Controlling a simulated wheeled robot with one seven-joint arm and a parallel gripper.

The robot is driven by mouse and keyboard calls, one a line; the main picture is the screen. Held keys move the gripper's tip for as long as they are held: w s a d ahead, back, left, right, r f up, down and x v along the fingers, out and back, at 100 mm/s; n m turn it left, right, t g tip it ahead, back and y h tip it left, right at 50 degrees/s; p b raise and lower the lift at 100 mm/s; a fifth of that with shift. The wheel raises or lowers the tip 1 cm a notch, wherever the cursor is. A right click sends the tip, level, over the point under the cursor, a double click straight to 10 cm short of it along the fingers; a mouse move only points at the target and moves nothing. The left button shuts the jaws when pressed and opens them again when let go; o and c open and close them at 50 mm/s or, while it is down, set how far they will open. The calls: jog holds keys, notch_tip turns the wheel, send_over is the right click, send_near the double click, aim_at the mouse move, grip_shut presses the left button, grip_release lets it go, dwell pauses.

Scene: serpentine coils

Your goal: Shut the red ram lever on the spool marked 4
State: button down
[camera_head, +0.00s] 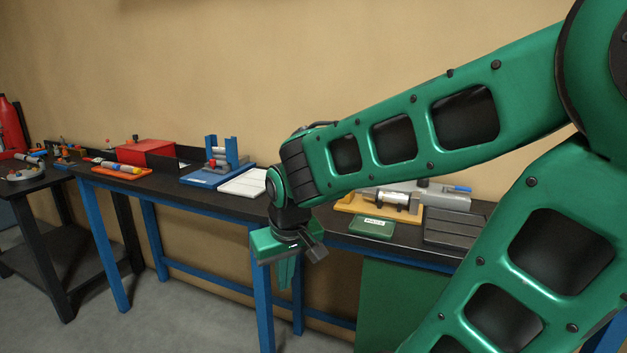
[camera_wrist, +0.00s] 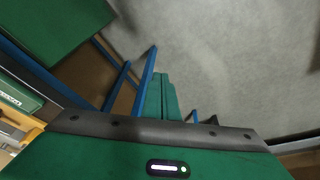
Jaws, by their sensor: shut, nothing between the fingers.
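My gripper (camera_head: 285,280) hangs in front of the dark workbench with its fingers pointing down. In the wrist view its green fingers (camera_wrist: 162,98) are together with nothing between them, over the grey floor. I cannot make out a spool marked 4 or a red ram lever in either view. A blue fixture (camera_head: 210,178) with two uprights and a small red part stands on the bench left of my gripper. A silver cylindrical device (camera_head: 392,198) on an orange-yellow base lies right of it, partly behind my arm. No number is readable on either.
The workbench (camera_head: 195,194) has blue legs. It carries a red box (camera_head: 146,152), a white slatted tray (camera_head: 246,183) and a green labelled box (camera_head: 371,227). A dark side table (camera_head: 35,182) stands at the far left. Floor (camera_head: 195,300) is open in front.

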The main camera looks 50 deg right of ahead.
jog(key=w+d+f+m+h, duration=0.2)
jog(key=w+d+m+h, duration=0.3)
jog(key=w+d, duration=0.5)
jog(key=w+d+r+m+t+h, duration=0.1)
jog(key=w+d+r+m+h, duration=0.6)
jog(key=w+d+r+h, duration=0.3)
jog(key=w+d+h, duration=0.1)
jog(key=w+d, duration=0.2)
jog(key=d, duration=1.1)
jog(key=shift+f, duration=0.25)
